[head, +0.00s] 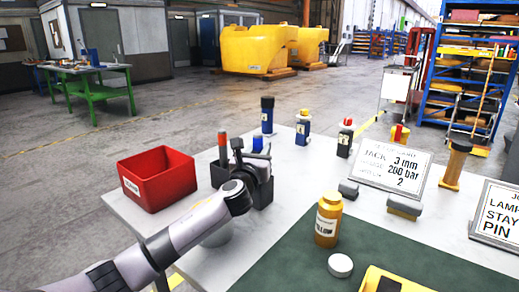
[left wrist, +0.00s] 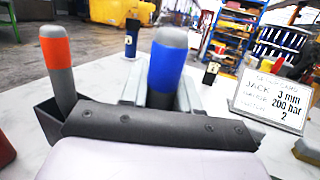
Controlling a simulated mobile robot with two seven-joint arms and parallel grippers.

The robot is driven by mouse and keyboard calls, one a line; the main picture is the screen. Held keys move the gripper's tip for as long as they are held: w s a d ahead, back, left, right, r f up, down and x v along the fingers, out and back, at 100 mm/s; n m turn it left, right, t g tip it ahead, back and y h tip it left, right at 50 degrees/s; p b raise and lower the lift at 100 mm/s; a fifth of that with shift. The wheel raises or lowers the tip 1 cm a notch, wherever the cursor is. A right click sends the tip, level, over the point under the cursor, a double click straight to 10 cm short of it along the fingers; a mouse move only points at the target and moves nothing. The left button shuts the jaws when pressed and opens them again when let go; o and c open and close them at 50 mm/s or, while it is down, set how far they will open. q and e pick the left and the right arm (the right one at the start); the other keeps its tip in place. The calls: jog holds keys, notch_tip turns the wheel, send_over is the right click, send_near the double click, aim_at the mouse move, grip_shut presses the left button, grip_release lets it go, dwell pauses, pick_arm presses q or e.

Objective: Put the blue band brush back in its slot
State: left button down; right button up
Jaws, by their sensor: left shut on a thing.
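My left gripper (head: 257,160) is shut on the blue band brush (head: 258,143), which has a grey handle end and a wide blue band. In the left wrist view the brush (left wrist: 166,70) stands nearly upright between my two fingers (left wrist: 160,95). It is over the right part of the dark grey holder (head: 219,174). An orange band brush (head: 222,147) stands in the holder's left part, also seen in the left wrist view (left wrist: 57,60). My right gripper is out of view.
A red bin (head: 157,180) stands left of the holder. A yellow bottle (head: 328,219), a white lid (head: 340,265) and a sign (head: 394,165) are to the right.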

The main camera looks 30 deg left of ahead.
pick_arm(q)
jog(key=shift+f+b, duration=0.65)
jog(key=shift+f, duration=0.45)
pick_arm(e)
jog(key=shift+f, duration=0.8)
pick_arm(q)
jog(key=shift+f, duration=0.1)
jog(key=c, duration=0.8)
grip_release()
jog(key=shift+o, duration=0.2)
jog(key=shift+f, duration=0.15)
jog(key=shift+d, duration=0.1)
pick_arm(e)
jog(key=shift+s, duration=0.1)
pick_arm(q)
jog(key=shift+s+f, duration=0.1)
jog(key=r+v, duration=0.1)
jog(key=v, duration=0.5)
jog(key=shift+s, duration=0.5)
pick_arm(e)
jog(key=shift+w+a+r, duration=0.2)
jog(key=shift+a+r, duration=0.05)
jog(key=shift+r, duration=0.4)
pick_arm(q)
jog(key=shift+f, duration=0.1)
